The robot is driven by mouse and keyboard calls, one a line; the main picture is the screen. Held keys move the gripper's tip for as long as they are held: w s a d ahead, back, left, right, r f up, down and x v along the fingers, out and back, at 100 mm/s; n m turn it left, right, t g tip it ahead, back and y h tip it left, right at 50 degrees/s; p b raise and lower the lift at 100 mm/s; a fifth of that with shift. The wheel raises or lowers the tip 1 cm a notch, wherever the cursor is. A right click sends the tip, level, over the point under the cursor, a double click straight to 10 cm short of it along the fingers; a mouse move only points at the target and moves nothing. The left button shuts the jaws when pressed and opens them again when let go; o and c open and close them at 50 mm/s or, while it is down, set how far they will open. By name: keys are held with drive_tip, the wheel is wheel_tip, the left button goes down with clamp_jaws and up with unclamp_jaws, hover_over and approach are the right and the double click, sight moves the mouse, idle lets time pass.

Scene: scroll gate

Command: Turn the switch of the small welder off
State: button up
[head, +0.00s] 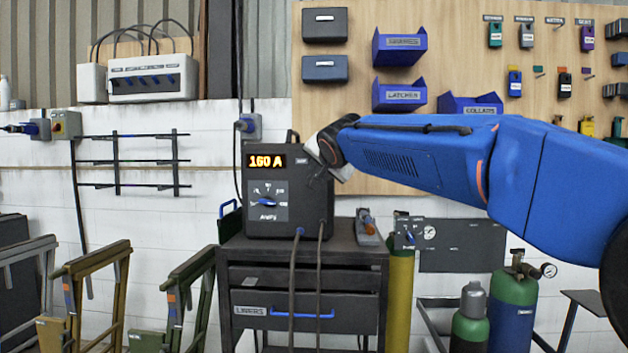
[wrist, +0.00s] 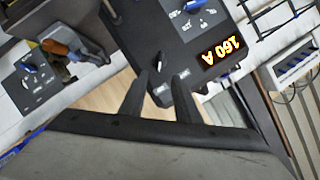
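The small welder is a dark box (head: 270,215) on a cart in the head view, with a lit orange "160 A" display (head: 265,161) and a blue dial (head: 267,202). In the wrist view the welder (wrist: 170,35) appears upside down, and its display (wrist: 222,52) is lit too. A small pale switch lever (wrist: 158,66) stands on its face, beside a small label. My gripper (wrist: 165,74) is open, with its two dark fingers on either side of the lever; I cannot tell whether they touch it. In the head view my gripper (head: 317,178) is at the welder's upper right front and hides the switch.
The cart (head: 370,252) has a drawer with a blue handle. An orange-handled tool (head: 366,221) lies right of the welder. A panel with a blue knob (head: 408,233) and gas cylinders (head: 512,300) stand further right. Metal frames (head: 95,285) stand left. Cables hang from the welder's front.

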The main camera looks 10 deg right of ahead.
drive_tip(key=x, duration=1.1)
drive_tip(key=shift+w, duration=0.2)
clamp_jaws()
